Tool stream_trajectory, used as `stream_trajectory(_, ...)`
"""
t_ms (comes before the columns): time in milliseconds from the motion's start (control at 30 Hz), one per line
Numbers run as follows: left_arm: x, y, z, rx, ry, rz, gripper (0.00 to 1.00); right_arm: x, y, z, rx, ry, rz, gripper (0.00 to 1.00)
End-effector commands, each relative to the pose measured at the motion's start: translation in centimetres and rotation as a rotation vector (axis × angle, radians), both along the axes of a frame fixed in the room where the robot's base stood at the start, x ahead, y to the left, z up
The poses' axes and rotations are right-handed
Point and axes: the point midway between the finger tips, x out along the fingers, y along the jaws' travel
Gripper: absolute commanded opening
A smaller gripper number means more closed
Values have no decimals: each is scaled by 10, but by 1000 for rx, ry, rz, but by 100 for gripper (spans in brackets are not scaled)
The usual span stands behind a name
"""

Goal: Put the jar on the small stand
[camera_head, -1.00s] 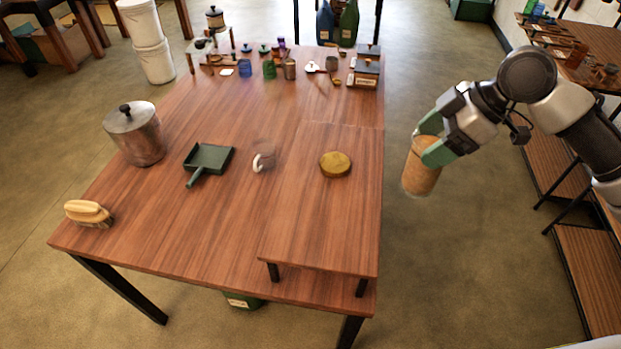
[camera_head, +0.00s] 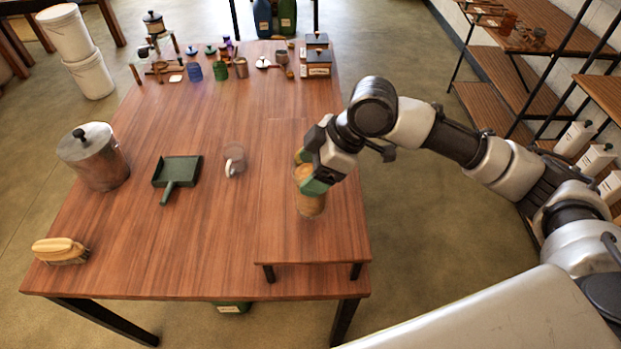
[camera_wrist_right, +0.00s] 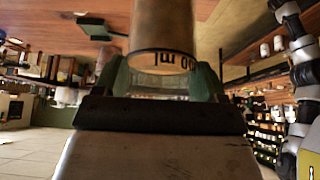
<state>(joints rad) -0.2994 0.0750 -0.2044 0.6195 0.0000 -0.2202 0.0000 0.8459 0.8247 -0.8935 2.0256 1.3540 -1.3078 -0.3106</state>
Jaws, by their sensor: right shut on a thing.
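My right gripper (camera_head: 308,172) is shut on a tan, clear-walled jar (camera_head: 311,203). The jar is upright over the small stand, a raised wooden board (camera_head: 295,242) on short black legs at the table's right front. I cannot tell whether the jar's base touches the board. In the right wrist view the jar (camera_wrist_right: 162,35) sits between the green fingers, with dark "ml" print near its rim. The yellow-brown round piece on the stand is mostly hidden behind the gripper and jar. My left gripper is not in view.
Left of the stand are a clear mug (camera_head: 235,160), a green dustpan (camera_head: 178,171), a lidded metal pot (camera_head: 94,158) and a brush (camera_head: 60,251). Small jars and dark boxes (camera_head: 318,62) stand at the far end. The board's front left is clear.

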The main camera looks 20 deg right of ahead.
Motion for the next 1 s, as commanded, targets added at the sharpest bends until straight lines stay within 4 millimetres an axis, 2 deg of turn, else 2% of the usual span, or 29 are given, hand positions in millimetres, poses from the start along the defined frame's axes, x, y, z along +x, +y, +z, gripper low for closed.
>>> stream_trajectory(67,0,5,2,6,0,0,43,0,3,-2,0,1,-1,15)
stream_trajectory(367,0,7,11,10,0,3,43,-1,3,-39,0,0,-1,15)
stream_trajectory(700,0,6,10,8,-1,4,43,0,3,-43,0,-1,0,15)
stream_trajectory(733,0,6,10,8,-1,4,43,-1,2,-44,-2,1,0,73)
stream_trajectory(900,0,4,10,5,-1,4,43,-1,2,-44,-2,1,0,97)
stream_trajectory(1000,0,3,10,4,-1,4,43,-1,2,-44,-2,1,0,97)
